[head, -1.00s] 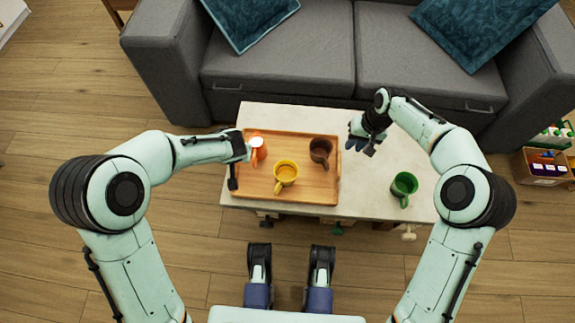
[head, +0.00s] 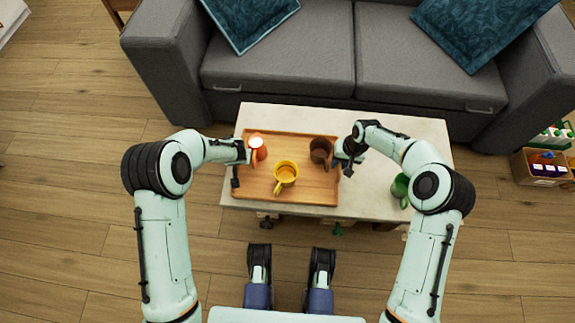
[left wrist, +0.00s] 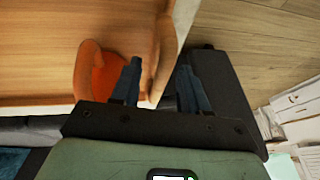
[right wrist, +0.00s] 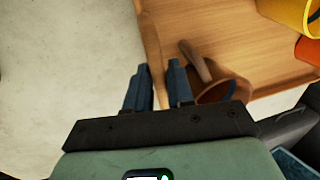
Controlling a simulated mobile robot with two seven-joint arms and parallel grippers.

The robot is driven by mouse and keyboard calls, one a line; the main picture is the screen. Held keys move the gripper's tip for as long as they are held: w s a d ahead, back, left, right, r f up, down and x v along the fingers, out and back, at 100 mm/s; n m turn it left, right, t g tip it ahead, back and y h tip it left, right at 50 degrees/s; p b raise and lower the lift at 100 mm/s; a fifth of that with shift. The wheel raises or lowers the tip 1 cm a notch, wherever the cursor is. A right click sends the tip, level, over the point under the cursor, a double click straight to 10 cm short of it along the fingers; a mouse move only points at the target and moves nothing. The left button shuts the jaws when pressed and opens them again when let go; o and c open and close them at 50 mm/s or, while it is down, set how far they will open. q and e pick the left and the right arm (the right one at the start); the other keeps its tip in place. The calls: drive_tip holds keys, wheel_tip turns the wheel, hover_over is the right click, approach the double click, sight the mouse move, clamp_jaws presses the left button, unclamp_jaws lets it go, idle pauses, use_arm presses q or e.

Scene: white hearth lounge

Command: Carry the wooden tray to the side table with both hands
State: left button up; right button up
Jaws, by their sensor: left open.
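The wooden tray (head: 310,194) lies on the pale low table (head: 420,130). It holds an orange mug (head: 258,150), a yellow mug (head: 286,173) and a brown mug (head: 320,150). My left gripper (head: 239,167) is at the tray's left edge. In the left wrist view its open fingers (left wrist: 160,86) stand either side of the tray rim, close to the orange mug (left wrist: 92,72). My right gripper (head: 346,163) is at the right edge, beside the brown mug. In the right wrist view the rim (right wrist: 149,40) runs between its close-set fingers (right wrist: 160,84); whether they grip is unclear.
A green mug (head: 399,188) stands on the table right of the tray, partly hidden by my right arm. A grey sofa (head: 280,60) stands close behind the table. A box of items (head: 545,167) is on the floor at right. Wooden floor at left is clear.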

use_arm(q)
drive_tip(key=shift+f, duration=0.15)
use_arm(e)
drive_tip(key=shift+f, duration=0.2)
use_arm(q)
drive_tip(key=c, duration=0.3)
use_arm(e)
drive_tip(key=c, duration=0.4)
use_arm(q)
clamp_jaws()
use_arm(e)
clamp_jaws()
use_arm(q)
drive_tip(key=shift+w, duration=0.15)
use_arm(e)
drive_tip(key=shift+r, duration=0.15)
